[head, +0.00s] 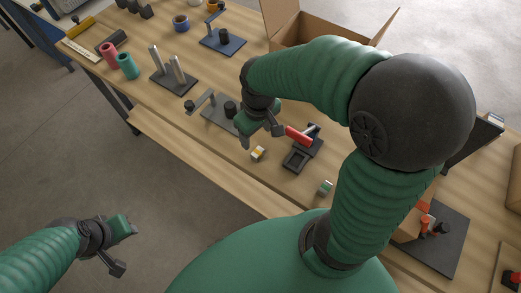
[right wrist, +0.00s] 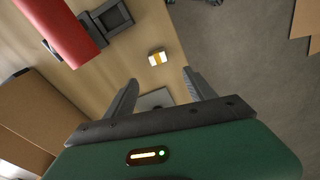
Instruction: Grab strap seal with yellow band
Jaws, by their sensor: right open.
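The strap seal with the yellow band (head: 258,153) is a small pale block with a yellow stripe. It lies on the wooden table near its front edge. In the right wrist view the same seal (right wrist: 157,58) lies beyond the fingertips, roughly between their lines. My right gripper (head: 261,137) is above the table, just behind the seal in the head view. It is open and empty, and its two fingers (right wrist: 161,80) are apart in the wrist view. My left gripper (head: 126,249) hangs over the floor at lower left, away from the table, with its fingers apart.
A red-handled tool (head: 298,135) with a dark square tray (head: 296,159) stands close right of the seal. A green-banded seal (head: 325,188) lies further right. A grey plate with a post (head: 221,112) is left of my gripper. An open cardboard box (head: 290,30) stands behind.

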